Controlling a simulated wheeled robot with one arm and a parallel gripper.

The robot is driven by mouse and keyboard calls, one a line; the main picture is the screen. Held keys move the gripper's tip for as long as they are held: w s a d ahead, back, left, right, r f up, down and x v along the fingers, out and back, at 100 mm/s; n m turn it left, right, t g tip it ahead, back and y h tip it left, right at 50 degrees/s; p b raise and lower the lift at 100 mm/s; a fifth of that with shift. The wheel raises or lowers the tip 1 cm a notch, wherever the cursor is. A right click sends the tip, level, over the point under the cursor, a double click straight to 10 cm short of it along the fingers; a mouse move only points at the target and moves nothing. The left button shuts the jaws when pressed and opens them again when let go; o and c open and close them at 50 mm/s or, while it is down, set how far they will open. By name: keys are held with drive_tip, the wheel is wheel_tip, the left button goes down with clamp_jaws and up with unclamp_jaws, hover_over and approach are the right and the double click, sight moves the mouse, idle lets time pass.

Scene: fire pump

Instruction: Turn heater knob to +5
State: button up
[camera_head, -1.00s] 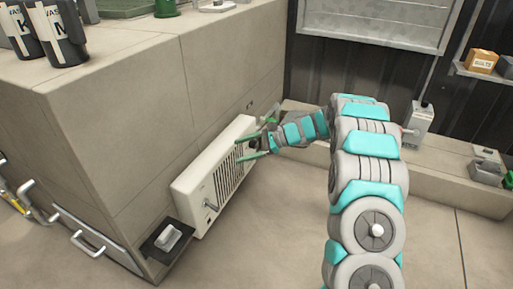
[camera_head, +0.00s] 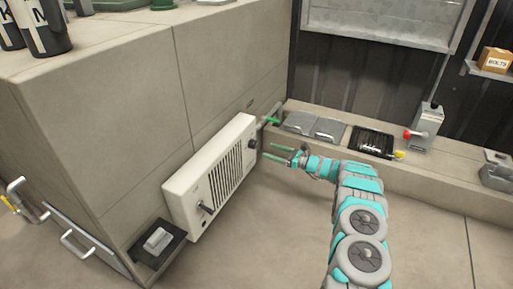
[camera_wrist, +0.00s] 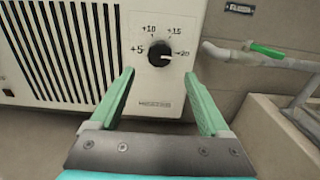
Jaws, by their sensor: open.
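The white heater (camera_head: 215,175) stands against the side of the concrete block, and its vent slats show in the wrist view (camera_wrist: 60,50). Its black round knob (camera_wrist: 159,53) is at the middle of a dial printed +5, +10, +15 and +20. The pale mark on the knob seems to face right, toward +20. The knob also shows near the heater's right end in the head view (camera_head: 251,144). My gripper (camera_head: 268,150) is open and empty, a short way in front of the knob. In the wrist view its green fingers (camera_wrist: 159,74) sit either side below the knob, apart from it.
A pipe with a green lever (camera_wrist: 265,50) is right of the heater. A second lever (camera_head: 206,208) is on the heater's left end. A low ledge (camera_head: 440,180) runs along the back wall with a grey switch box (camera_head: 427,128). The floor in front of the heater is clear.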

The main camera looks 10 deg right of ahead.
sight(256, 146)
drive_tip(key=b+x, duration=0.1)
drive_tip(key=x, duration=0.6)
drive_tip(key=shift+w+a+r, duration=0.1)
drive_tip(key=shift+w+a, duration=0.05)
drive_tip(key=shift+a, duration=0.15)
drive_tip(key=shift+c, duration=0.3)
clamp_jaws()
